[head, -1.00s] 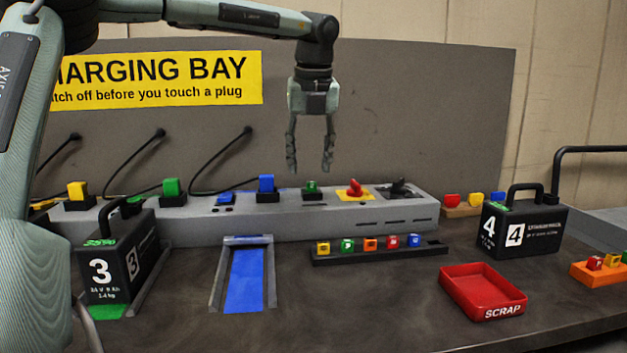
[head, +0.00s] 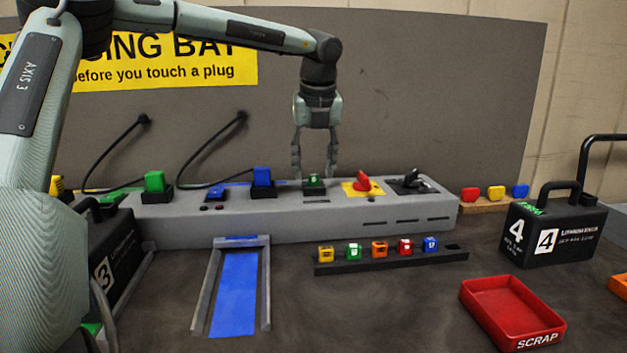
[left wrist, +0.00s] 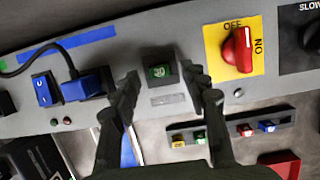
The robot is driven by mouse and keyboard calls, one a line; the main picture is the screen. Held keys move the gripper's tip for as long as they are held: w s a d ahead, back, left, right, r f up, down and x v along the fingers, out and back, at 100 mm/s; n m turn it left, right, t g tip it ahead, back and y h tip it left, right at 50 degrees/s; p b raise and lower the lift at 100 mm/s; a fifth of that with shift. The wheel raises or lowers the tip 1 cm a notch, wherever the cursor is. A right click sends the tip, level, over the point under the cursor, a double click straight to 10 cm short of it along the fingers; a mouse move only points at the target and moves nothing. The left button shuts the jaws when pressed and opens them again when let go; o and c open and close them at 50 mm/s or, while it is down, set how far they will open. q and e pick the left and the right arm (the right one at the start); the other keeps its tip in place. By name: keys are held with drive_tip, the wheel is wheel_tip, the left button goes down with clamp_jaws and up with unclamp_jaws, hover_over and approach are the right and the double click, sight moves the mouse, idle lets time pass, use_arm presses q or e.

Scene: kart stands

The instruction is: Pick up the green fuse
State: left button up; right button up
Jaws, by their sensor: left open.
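Another green fuse (head: 353,250) stands in the black rack (head: 390,262) in front of the strip, among yellow, orange, red and blue ones. My right gripper is not in view.
The red switch (head: 363,181) on its yellow plate and a black knob (head: 411,182) are right of the gripper. A blue plug (head: 262,177) with a cable is left of it. The red scrap tray (head: 510,305) and battery 4 (head: 553,236) stand at right.

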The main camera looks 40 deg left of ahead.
use_arm(q)
drive_tip(key=shift+x, duration=0.75)
drive_tip(key=shift+c, duration=0.6)
drive_tip(key=c, duration=0.8)
